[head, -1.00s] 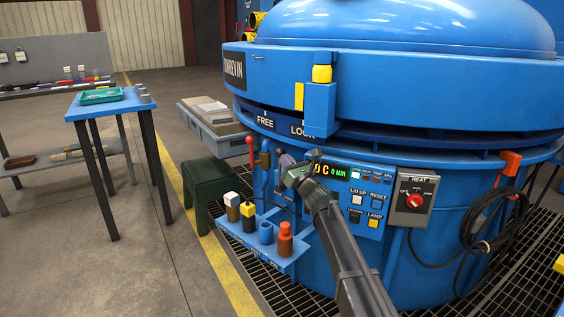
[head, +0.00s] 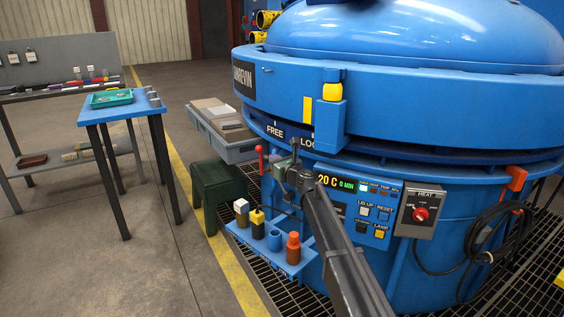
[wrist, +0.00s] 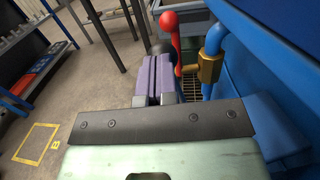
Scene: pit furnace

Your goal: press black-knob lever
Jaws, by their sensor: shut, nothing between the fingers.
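A dark round knob (wrist: 159,47), which looks like the black-knob lever's top, shows just beyond my fingertips in the wrist view. Its shaft is hidden behind the fingers, and I cannot tell whether they touch. In the head view my gripper hides this lever. My gripper (wrist: 156,60) has its purple-grey fingers shut together and empty. In the head view my gripper (head: 281,166) is in front of the furnace's left side, just right of the red-knob lever (head: 261,158). That red-knob lever (wrist: 171,30) stands close behind and right of the dark knob in the wrist view.
A blue pipe with a brass valve (wrist: 209,66) is right of the levers. A blue shelf (head: 268,260) holding several small items sits below my gripper. The control panel (head: 357,207) is to the right. A dark green stool (head: 218,190) stands to the left.

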